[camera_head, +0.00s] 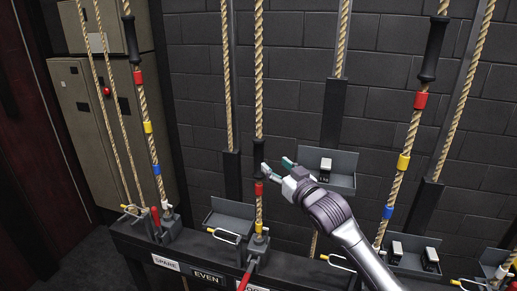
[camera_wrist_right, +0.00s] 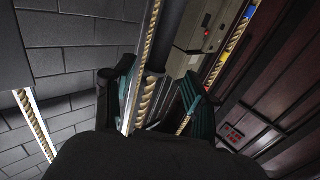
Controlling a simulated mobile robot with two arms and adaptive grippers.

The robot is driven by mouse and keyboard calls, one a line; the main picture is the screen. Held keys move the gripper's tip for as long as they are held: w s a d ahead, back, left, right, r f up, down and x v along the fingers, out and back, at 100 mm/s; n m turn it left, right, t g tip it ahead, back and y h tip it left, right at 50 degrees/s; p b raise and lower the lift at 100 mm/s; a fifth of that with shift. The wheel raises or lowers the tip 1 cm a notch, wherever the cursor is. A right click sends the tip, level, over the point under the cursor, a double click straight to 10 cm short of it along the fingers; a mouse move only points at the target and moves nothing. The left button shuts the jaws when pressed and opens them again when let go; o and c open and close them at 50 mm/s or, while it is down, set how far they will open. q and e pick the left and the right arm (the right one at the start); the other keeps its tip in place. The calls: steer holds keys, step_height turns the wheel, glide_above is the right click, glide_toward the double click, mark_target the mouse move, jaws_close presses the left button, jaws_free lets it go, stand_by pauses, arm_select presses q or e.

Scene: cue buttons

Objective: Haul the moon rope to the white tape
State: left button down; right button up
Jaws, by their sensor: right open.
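Several ropes hang along a dark rail. The middle rope (camera_head: 259,95) has a black sleeve (camera_head: 258,153), with red and yellow bands below it. I cannot tell from the partly cut-off signs which rope is the moon rope. My right gripper (camera_head: 277,165) is open and empty, just right of the middle rope's black sleeve. In the right wrist view, a rope with a dark sleeve (camera_wrist_right: 157,88) shows between the spread fingers (camera_wrist_right: 155,95); I cannot tell whether they touch it. White tape on the middle rope cannot be made out. My left gripper is not in view.
The rail carries "SPARE" (camera_head: 166,262) and "EVEN" (camera_head: 207,276) signs and a red lever (camera_head: 246,276). Banded ropes hang at left (camera_head: 142,100) and right (camera_head: 411,130). Open trays (camera_head: 231,216) sit against the brick wall. A beige cabinet (camera_head: 86,125) stands at left.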

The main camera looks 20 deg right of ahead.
mark_target(261, 153)
steer(key=w, duration=0.3)
steer(key=w+a+p, duration=0.1)
steer(key=w, duration=0.2)
steer(key=w+a+p, duration=0.1)
steer(key=w, duration=0.2)
steer(key=shift+w+r, duration=0.1)
steer(key=shift+w+a, duration=0.15)
steer(key=shift+w, duration=0.45)
jaws_close()
